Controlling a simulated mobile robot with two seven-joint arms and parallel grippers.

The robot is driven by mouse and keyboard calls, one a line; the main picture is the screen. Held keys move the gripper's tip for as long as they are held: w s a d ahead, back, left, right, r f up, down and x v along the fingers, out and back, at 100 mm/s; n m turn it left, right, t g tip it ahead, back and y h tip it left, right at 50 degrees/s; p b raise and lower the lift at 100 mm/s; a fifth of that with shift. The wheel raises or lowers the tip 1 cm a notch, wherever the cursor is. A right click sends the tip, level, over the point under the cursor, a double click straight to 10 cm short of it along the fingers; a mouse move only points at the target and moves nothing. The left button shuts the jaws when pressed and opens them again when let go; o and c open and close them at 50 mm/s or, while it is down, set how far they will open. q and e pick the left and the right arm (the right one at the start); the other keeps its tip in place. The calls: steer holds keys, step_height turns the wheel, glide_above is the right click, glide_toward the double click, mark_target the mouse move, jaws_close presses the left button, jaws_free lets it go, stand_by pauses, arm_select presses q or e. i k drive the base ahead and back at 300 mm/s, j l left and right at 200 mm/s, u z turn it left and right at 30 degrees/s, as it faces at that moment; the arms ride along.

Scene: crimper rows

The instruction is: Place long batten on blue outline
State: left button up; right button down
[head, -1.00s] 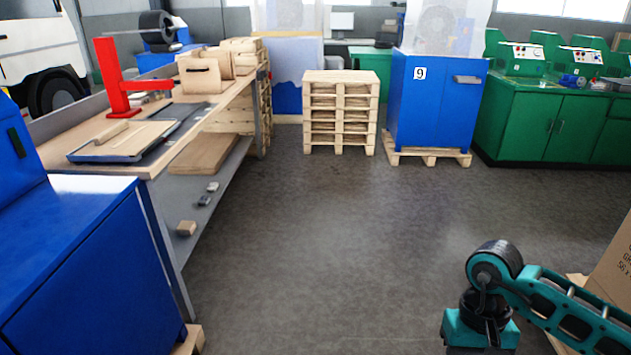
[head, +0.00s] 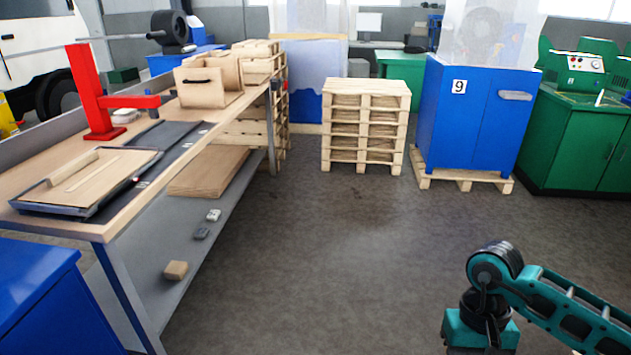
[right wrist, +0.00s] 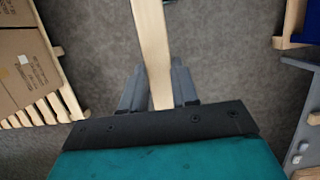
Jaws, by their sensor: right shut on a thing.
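A long, pale wooden batten (right wrist: 150,40) is between the grey fingers of my right gripper (right wrist: 157,88) in the right wrist view. The gripper is shut on it, and the batten sticks out past the fingertips to the top edge of the picture. In the head view only part of my right arm shows at the lower right; its gripper and the batten are out of that picture. A wooden board (head: 108,181) in a dark tray lies on the bench at the left, with a short wooden strip on it. I cannot make out a blue outline. My left gripper is not in view.
The workbench (head: 40,227) carries a red stand (head: 92,95) and a wooden box (head: 205,87). A blue cabinet (head: 40,295) stands at the near left. A pallet stack (head: 365,125) and blue cabinet 9 (head: 470,115) stand ahead. The floor (head: 330,260) between is clear.

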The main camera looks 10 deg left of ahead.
mark_target(95, 172)
steer(key=i, duration=1.2)
steer(key=i+z, duration=0.1)
steer(key=i, duration=1.15)
steer(key=i+u, duration=0.15)
steer(key=i, duration=0.3)
steer(key=i+l+u, duration=0.2)
steer(key=i, duration=0.25)
steer(key=u, duration=3.8)
